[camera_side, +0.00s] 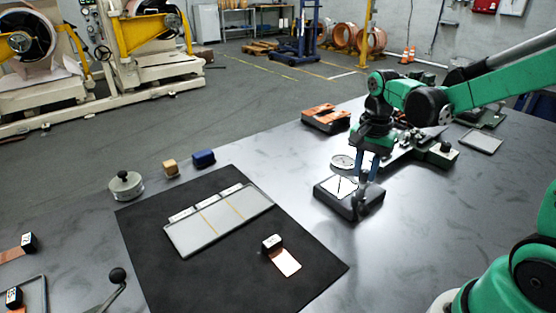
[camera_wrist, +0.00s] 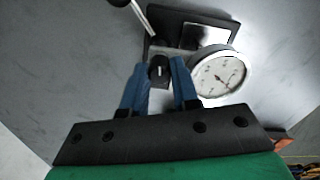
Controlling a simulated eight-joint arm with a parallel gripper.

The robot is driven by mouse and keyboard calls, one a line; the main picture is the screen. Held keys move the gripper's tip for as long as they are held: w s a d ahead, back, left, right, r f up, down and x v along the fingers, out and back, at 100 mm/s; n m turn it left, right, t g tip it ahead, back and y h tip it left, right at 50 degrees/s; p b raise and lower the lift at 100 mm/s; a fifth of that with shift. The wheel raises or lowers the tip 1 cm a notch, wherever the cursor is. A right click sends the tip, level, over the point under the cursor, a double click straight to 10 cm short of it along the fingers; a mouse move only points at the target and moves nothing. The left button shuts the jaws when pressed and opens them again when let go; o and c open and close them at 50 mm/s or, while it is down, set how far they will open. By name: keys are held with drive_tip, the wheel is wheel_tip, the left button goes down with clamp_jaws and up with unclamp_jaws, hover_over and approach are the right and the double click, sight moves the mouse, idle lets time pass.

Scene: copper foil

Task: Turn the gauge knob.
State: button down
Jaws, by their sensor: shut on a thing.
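The gauge knob (camera_wrist: 159,72) is small and black with a white mark, and it sits between my blue fingers in the wrist view. In the wrist view my gripper (camera_wrist: 160,66) is shut on the knob, one finger on each side. A round white dial (camera_wrist: 217,74) with a dark needle lies right of the knob in the wrist view. In the side view my fingers partly hide the knob.
A black mat (camera_side: 145,235) holds a pale panel (camera_side: 218,221) and a small block with a copper strip (camera_side: 285,263). A copper-topped tray (camera_side: 326,118) stands farther back.

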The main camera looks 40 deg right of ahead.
drive_tip(key=c, duration=0.7)
unclamp_jaws()
drive_tip(key=shift+o, duration=0.2)
